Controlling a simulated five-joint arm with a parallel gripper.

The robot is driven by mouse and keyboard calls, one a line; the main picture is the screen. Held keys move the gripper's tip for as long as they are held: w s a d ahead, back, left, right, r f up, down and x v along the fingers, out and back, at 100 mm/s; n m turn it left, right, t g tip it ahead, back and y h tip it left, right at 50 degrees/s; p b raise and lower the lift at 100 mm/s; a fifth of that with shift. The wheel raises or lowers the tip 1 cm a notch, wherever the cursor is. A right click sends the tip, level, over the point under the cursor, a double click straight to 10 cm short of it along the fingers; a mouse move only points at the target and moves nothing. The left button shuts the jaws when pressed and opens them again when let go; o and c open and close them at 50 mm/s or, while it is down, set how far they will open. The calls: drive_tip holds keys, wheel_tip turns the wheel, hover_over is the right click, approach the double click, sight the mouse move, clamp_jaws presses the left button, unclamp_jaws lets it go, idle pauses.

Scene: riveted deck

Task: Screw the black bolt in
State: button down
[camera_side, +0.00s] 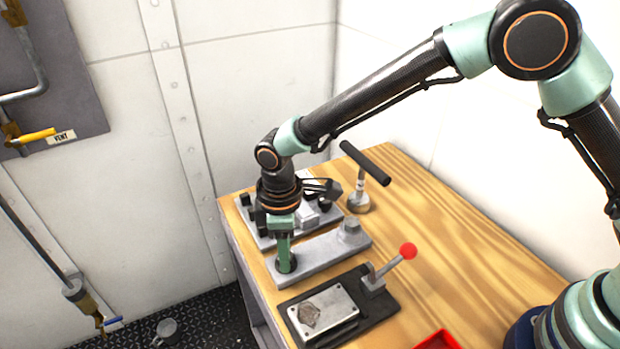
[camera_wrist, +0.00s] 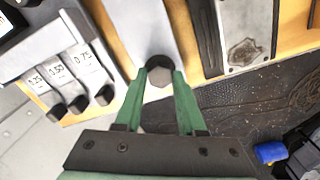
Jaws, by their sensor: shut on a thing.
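The black bolt (camera_wrist: 159,68) is between the green fingertips of my gripper (camera_wrist: 160,78) in the wrist view, its hexagonal head showing. My gripper is shut on it. In the side view my gripper (camera_side: 286,258) points straight down at the near left end of a grey metal plate (camera_side: 320,256), and the fingers mostly hide the bolt there. The plate also shows in the wrist view (camera_wrist: 150,28). How deep the bolt sits is hidden.
A grey hex bolt (camera_side: 350,227) stands at the plate's other end. A block with black knobs (camera_side: 243,200) lies behind, and a T-handle tool (camera_side: 360,185) stands beyond. A red-knobbed lever (camera_side: 407,251) rises from a black base in front.

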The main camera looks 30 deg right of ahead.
drive_tip(key=m, duration=0.4)
drive_tip(key=shift+r+m, duration=0.15)
drive_tip(key=shift+m, duration=0.15)
drive_tip(key=m, duration=0.5)
drive_tip(key=shift+m, duration=0.3)
drive_tip(key=m, duration=0.5)
drive_tip(key=shift+w, duration=0.1)
drive_tip(key=m, duration=0.9)
drive_tip(key=shift+m, duration=0.3)
drive_tip(key=m, duration=0.9)
drive_tip(key=shift+m, duration=0.4)
drive_tip(key=m, duration=0.4)
drive_tip(key=shift+m, duration=0.3)
